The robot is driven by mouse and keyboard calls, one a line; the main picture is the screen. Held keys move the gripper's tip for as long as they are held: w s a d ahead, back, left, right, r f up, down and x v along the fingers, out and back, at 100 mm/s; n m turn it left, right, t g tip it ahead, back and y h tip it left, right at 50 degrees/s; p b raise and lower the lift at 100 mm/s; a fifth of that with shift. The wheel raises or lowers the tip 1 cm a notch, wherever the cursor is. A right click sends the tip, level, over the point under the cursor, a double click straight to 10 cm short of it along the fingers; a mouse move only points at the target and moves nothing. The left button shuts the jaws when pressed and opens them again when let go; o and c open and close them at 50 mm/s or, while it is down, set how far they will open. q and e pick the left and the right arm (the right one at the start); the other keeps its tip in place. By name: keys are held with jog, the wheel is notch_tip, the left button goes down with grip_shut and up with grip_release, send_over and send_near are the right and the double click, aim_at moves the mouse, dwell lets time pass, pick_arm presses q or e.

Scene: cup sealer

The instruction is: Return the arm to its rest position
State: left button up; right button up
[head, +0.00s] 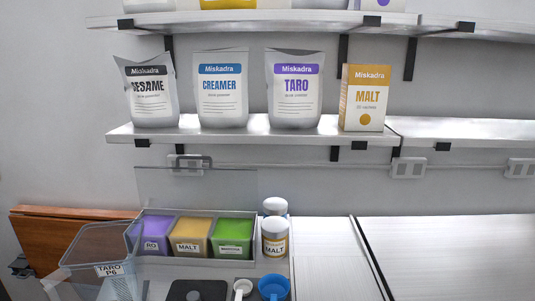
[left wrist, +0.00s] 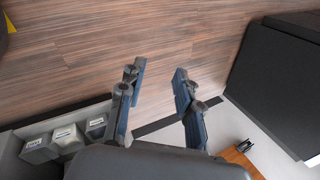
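My left gripper (left wrist: 160,82) shows in the left wrist view. Its two dark fingers stand apart with nothing between them, and wooden floor (left wrist: 150,40) shows behind the gap. No gripper or arm shows in the head view, so my right gripper is out of sight.
In the head view, a rack of powder tubs (head: 193,262), a clear container labelled TARO (head: 100,247) and white jars (head: 274,247) stand on the counter. Shelves (head: 255,133) with powder bags run above. The counter at right (head: 450,255) is clear. Dark boxes (left wrist: 275,85) stand right in the wrist view.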

pick_arm(q)
jog(key=s+d+f+n+h, duration=0.15)
jog(key=d+f, duration=0.25)
jog(key=d, duration=1.4)
jog(key=s+d+f+h, duration=0.1)
jog(key=d+f+h, duration=0.3)
jog(key=d, duration=1.4)
notch_tip(320, 180, down, 6)
jog(key=b, duration=0.5)
jog(key=shift+a+f+y+b, duration=0.15)
jog(key=shift+y+b, duration=0.2)
jog(key=shift+b, duration=0.05)
